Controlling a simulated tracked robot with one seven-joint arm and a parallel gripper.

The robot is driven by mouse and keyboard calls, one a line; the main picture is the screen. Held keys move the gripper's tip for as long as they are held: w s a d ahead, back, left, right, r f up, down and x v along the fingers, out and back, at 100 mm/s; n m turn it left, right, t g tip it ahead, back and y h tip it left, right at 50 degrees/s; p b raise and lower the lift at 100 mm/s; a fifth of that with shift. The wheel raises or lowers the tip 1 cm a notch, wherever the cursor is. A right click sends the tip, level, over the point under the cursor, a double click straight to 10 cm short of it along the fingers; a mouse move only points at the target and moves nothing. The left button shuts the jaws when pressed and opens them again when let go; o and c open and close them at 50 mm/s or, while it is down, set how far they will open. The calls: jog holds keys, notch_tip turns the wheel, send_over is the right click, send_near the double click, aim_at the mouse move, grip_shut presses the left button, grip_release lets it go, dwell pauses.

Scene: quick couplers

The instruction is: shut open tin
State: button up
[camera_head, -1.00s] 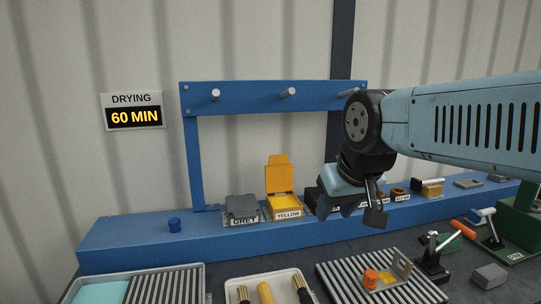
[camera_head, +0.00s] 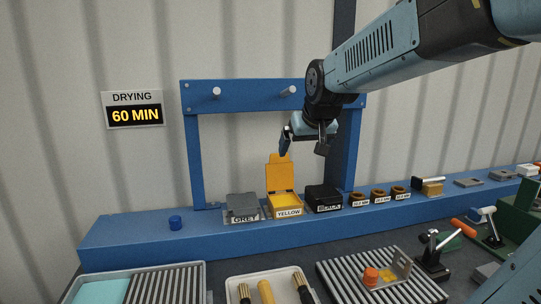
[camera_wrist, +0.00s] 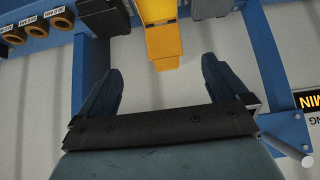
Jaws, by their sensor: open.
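The yellow tin (camera_head: 286,205) stands on the blue shelf with its lid (camera_head: 279,175) raised upright at the back. The grey tin (camera_head: 243,206) to its left and the black tin (camera_head: 322,197) to its right are shut. My gripper (camera_head: 302,150) is open and empty, above and slightly right of the raised lid. In the wrist view my gripper's two fingers (camera_wrist: 160,85) are spread apart, with the yellow lid (camera_wrist: 163,42) beyond the gap between them, not touching either finger.
A blue frame with pegs (camera_head: 250,97) stands behind the tins. Small brown rings (camera_head: 378,197) sit right of the black tin. A tray of brushes (camera_head: 265,290) and a slatted rack (camera_head: 350,285) are in front.

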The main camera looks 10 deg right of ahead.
jog(key=t, duration=0.1)
send_near(278, 155)
jog(key=s+f+v, duration=0.1)
jog(key=v, duration=0.4)
jog(key=w, duration=0.1)
jog(key=x, duration=1.3)
jog(key=shift+w+d+r, duration=0.1)
jog(key=shift+w+d, duration=0.2)
jog(key=shift+w, duration=0.1)
jog(key=shift+c, duration=0.2)
jog(key=c, duration=1.4)
jog(key=shift+a, duration=0.25)
jog(key=shift+s+d, duration=0.15)
